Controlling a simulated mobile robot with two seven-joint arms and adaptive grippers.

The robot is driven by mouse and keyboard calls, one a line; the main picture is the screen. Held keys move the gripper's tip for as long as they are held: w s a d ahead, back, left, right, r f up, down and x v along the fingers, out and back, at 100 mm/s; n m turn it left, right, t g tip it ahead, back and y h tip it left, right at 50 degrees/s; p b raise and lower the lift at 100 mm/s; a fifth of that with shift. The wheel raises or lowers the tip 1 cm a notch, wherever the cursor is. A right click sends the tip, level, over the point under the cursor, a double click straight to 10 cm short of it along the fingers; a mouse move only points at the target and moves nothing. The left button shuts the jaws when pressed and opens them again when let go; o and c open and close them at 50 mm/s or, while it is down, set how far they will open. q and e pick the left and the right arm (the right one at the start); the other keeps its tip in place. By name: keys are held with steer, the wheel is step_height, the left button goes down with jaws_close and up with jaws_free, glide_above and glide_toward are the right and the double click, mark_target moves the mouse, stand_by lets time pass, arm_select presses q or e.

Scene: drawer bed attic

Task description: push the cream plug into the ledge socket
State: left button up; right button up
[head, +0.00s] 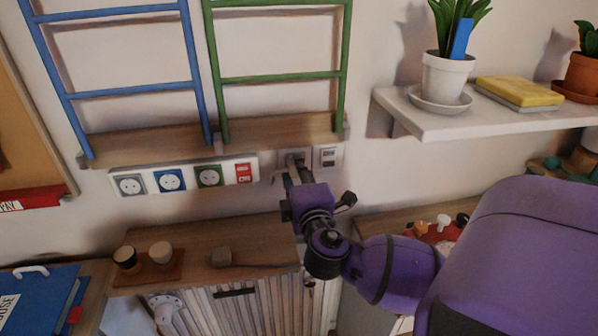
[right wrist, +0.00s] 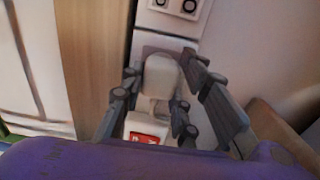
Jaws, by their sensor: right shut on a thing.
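My right gripper (head: 290,178) reaches up to the wall strip under the wooden ledge. Its fingers are shut on the cream plug (right wrist: 162,76), which sits between them in the right wrist view. The plug is in front of a grey socket (head: 293,155) at the right part of the strip. The gripper hides much of this socket in the head view. I cannot tell whether the plug touches the socket or is in it. My left gripper is not in view.
Grey (head: 131,185), blue (head: 169,180) and green (head: 209,175) sockets and a red switch (head: 243,172) line the strip to the left. Blue and green ladder frames stand on the ledge (head: 150,146). A white shelf (head: 450,128) with plants juts out at right. A wooden cabinet top (head: 200,238) lies below.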

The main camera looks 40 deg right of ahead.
stand_by(0.6)
steer(key=shift+w+d, duration=0.3)
steer(key=shift+w, duration=0.2)
stand_by(0.4)
steer(key=o, duration=1.1)
steer(key=shift+o, duration=0.2)
steer(key=v, duration=1.2)
